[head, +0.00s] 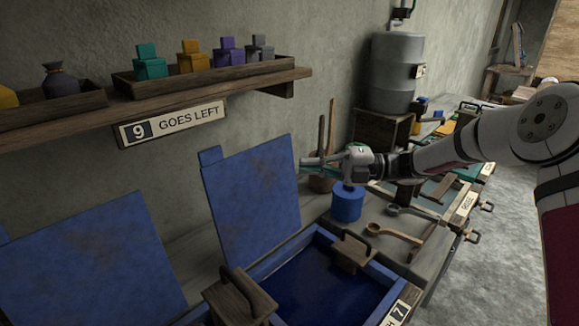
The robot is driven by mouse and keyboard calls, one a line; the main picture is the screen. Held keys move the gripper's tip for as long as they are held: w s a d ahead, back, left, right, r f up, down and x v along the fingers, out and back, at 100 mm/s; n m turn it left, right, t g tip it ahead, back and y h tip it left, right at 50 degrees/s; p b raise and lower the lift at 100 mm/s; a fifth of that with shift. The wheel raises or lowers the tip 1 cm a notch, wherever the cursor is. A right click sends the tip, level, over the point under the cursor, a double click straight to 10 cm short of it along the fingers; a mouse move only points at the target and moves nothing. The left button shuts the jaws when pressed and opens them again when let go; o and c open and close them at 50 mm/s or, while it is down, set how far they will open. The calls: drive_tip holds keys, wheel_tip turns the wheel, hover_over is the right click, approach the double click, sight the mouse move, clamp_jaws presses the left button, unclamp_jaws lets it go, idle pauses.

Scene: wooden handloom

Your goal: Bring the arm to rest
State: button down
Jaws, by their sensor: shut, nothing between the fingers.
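My arm comes in from the right edge in the head view and reaches left across the bench. My gripper (318,161) is shut and empty. It points left in mid-air, in front of the raised blue lid's right side and above a blue cylinder (347,203). I cannot tell how far the gripper is from the lid behind it.
A vat with blue liquid (318,283) stands open below, its blue lid (253,200) upright. Wooden ladles (393,234) lie on the bench. A grey barrel (397,72) stands behind.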

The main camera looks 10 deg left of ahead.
drive_tip(key=s+d+r+n+t+h+p, duration=0.1)
drive_tip(key=s+d+r+n+h, duration=0.3)
drive_tip(key=s+n, duration=0.45)
drive_tip(key=s+d+r+n+h+p, duration=0.1)
drive_tip(key=s+d+r+n+h, duration=0.1)
drive_tip(key=s+d+n+h, duration=0.55)
drive_tip(key=s+d+r+n+t+h+p, duration=0.1)
drive_tip(key=s+d+n+t+h, duration=0.2)
drive_tip(key=s+d+n, duration=0.5)
drive_tip(key=s+d+r+n+t+h+p, duration=0.1)
drive_tip(key=s+d+r+n+t+h, duration=0.1)
drive_tip(key=s+d+n, duration=0.6)
drive_tip(key=s+n+t+h, duration=0.1)
drive_tip(key=s+t, duration=0.1)
drive_tip(key=s, duration=0.3)
drive_tip(key=shift+s+p, duration=0.4)
